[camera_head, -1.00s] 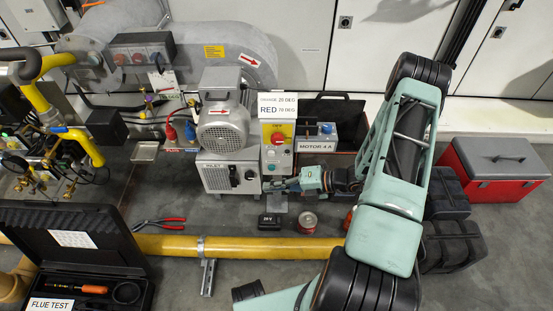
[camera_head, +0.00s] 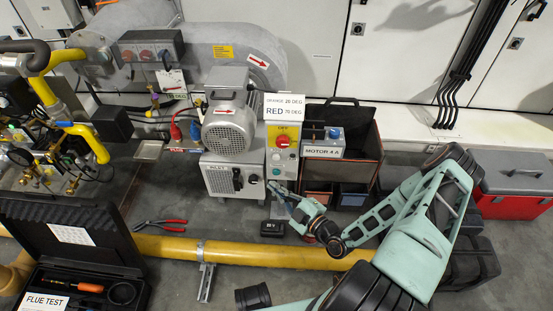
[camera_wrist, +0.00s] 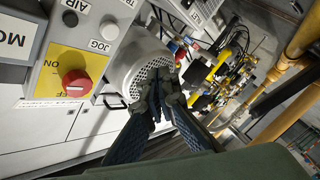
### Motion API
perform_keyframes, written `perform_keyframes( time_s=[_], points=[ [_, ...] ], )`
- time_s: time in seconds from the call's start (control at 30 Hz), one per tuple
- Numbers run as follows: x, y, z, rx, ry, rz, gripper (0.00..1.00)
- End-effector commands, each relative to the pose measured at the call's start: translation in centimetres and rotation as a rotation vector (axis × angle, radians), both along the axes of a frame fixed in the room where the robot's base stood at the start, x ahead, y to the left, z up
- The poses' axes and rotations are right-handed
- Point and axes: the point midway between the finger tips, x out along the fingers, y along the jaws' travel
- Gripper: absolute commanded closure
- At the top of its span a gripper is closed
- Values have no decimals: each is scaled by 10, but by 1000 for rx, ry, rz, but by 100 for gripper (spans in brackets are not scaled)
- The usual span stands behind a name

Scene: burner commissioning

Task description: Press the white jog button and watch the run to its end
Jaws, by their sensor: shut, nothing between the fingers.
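The control box (camera_head: 284,133) has a yellow panel with a red knob and stands right of the grey motor (camera_head: 229,124). In the wrist view, the white jog button (camera_wrist: 109,31) sits beside its JOG label, on the grey part of the box (camera_wrist: 52,77) at upper left. My gripper (camera_head: 274,187) is at the lower front of the box in the head view. The wrist view shows my gripper (camera_wrist: 158,98) shut and empty, its fingers overlapping the motor. The fingertips appear apart from the jog button, which is uncovered there.
A MOTOR 4 A unit (camera_head: 323,149) and an open bin (camera_head: 358,147) stand right of the box. A small black meter (camera_head: 272,228), red pliers (camera_head: 160,224) and a yellow pipe (camera_head: 255,253) lie in front. A red toolbox (camera_head: 514,181) is at far right.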

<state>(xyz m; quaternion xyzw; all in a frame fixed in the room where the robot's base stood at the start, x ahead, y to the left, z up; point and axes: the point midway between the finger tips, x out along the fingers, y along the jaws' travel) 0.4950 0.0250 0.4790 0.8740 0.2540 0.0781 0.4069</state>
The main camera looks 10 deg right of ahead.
Motion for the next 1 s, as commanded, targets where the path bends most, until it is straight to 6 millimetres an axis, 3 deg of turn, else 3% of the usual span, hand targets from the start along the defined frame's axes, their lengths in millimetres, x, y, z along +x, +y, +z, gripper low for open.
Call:
perform_keyframes(
  time_s=[0.27,0.7,1.0],
  points=[
    [15,-4,-2,-4,-2,2,100],
    [71,-19,-2,-4,-3,3,100],
    [85,-23,0,-3,-1,2,100]
  ],
)
